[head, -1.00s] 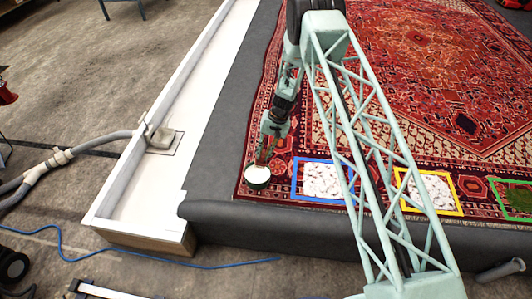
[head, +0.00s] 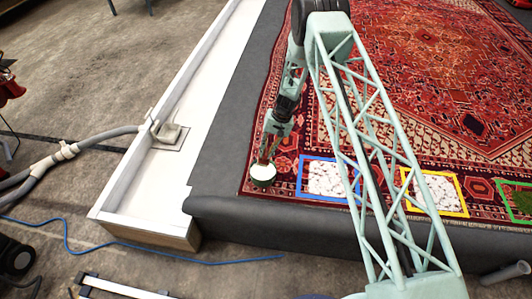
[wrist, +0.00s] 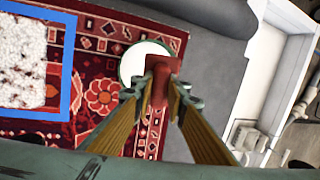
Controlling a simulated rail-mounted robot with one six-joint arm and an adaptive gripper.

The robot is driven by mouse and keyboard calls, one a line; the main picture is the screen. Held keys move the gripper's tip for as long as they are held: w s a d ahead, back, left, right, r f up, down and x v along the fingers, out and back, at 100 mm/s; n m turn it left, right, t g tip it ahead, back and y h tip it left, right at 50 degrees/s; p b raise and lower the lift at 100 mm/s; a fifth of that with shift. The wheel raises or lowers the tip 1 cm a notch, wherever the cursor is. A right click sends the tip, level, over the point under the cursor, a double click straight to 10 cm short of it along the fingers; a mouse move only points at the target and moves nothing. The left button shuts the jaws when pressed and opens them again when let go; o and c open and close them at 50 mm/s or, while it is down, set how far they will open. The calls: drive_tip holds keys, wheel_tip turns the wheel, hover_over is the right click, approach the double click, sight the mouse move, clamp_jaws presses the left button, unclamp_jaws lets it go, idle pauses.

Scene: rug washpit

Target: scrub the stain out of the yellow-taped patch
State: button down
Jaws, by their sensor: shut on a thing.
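A dark green round pot with a white top (head: 263,177) stands at the rug's near left corner. My gripper (head: 267,155) points down at the pot. In the wrist view my gripper (wrist: 158,88) is shut on a dark red block-like thing (wrist: 161,74), over the edge of the pot's white top (wrist: 138,62). Whether it touches the pot cannot be told.
A blue-taped white patch (head: 328,180) lies between pot and yellow patch, and a green-taped one (head: 517,200) at far right.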

drive_tip(key=shift+f+b, duration=0.6)
drive_tip(key=shift+f, duration=1.95)
drive_tip(key=shift+f+b, duration=1.95)
drive_tip(key=shift+f, duration=0.9)
drive_tip(key=shift+r, duration=0.1)
drive_tip(key=shift+r+p, duration=1.15)
drive_tip(key=shift+r, duration=3.6)
